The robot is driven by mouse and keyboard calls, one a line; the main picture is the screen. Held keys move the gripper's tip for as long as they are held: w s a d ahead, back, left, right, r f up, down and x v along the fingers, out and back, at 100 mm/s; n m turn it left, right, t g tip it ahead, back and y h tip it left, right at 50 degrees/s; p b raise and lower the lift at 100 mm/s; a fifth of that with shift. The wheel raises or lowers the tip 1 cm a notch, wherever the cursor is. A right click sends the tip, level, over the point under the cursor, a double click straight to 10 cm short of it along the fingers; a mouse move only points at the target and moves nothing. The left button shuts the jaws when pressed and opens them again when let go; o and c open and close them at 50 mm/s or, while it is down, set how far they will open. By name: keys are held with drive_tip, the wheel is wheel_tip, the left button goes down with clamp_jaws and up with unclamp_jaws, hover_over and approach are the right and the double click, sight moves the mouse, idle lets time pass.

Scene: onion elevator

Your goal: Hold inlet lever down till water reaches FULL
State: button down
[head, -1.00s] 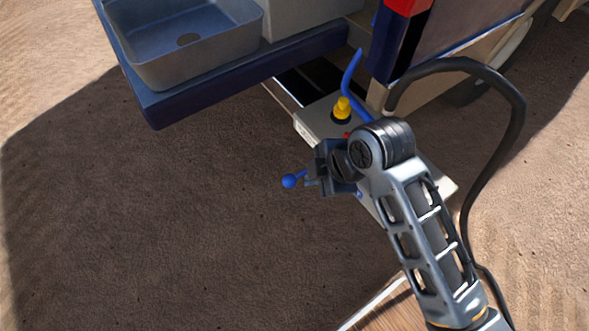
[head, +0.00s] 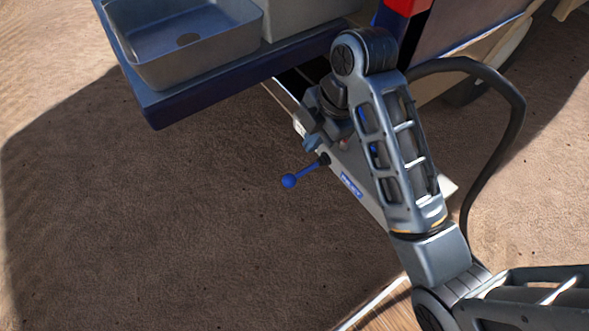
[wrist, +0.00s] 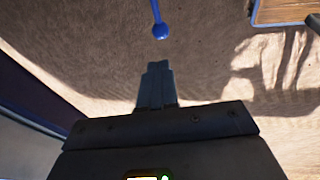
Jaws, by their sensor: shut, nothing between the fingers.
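The blue inlet lever (head: 289,181) has a ball end and sticks out to the left from the pale control panel (head: 378,208), beside a blue label (head: 352,187). The lever's ball also shows in the wrist view (wrist: 160,31), a little beyond my fingertips. My gripper (head: 312,134) is shut and empty, above and slightly right of the ball in the head view. In the wrist view the closed fingers (wrist: 157,68) point toward the ball with a visible gap. I see no water level or FULL mark in either view.
A grey sink basin (head: 195,45) sits on a dark blue-edged ledge (head: 215,95) at upper left. A black hose (head: 515,110) curves down on the right. Open brown ground (head: 150,230) lies left of the lever. A wooden edge shows in the wrist view (wrist: 285,10).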

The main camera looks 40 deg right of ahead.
sight(291, 177)
drive_tip(key=b+x, duration=0.1)
drive_tip(key=x, duration=1.2)
drive_tip(key=shift+f, duration=0.4)
drive_tip(key=shift+a, duration=0.1)
